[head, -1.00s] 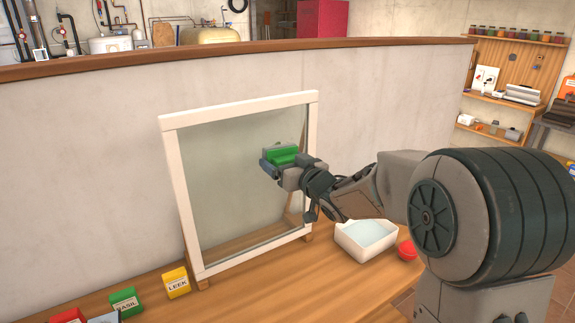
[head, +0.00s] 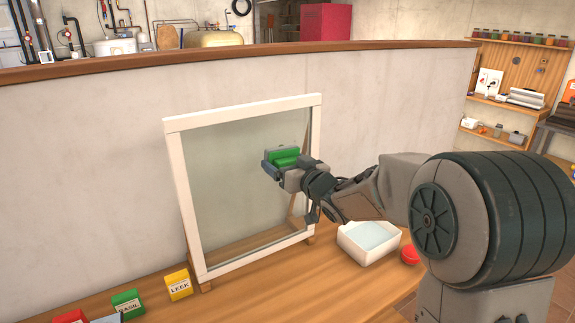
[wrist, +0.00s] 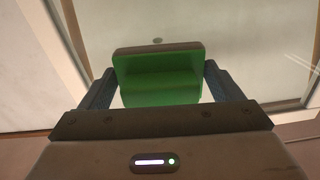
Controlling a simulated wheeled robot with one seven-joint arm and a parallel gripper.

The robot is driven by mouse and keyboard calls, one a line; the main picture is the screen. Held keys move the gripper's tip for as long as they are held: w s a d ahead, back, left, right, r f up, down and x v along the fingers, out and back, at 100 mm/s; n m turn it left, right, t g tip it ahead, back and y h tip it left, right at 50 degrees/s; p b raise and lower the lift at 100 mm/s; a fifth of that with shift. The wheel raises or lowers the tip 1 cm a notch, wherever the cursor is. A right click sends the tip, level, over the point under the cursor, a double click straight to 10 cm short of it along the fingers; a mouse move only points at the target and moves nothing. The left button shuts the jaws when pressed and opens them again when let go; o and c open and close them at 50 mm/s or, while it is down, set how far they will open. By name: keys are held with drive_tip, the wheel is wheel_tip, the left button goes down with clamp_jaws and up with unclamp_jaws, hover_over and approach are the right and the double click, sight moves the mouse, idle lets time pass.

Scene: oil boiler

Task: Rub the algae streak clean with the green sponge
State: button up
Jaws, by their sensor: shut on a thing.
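A pane of glass (head: 240,180) in a white frame (head: 178,190) stands upright on the wooden bench. My gripper (head: 283,165) is shut on the green sponge (head: 287,157), in front of the right part of the pane. In the wrist view the sponge (wrist: 158,75) sits between both fingers, with a grey-brown strip along its far edge. Whether the sponge touches the glass I cannot tell. A small dark spot (wrist: 157,41) shows on the pane just beyond the sponge. I make out no clear algae streak; the sponge and gripper hide part of the glass.
A white tub of pale water (head: 369,240) and a red round thing (head: 410,255) stand on the bench, right of the pane, below my arm. Yellow LEEK (head: 179,286) and green BASIL (head: 127,303) packets stand at the left front. A wall (head: 90,150) rises behind.

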drive_tip(key=shift+w+a, duration=0.3)
drive_tip(key=shift+w, duration=0.1)
idle(1.1)
drive_tip(key=shift+r, duration=0.1)
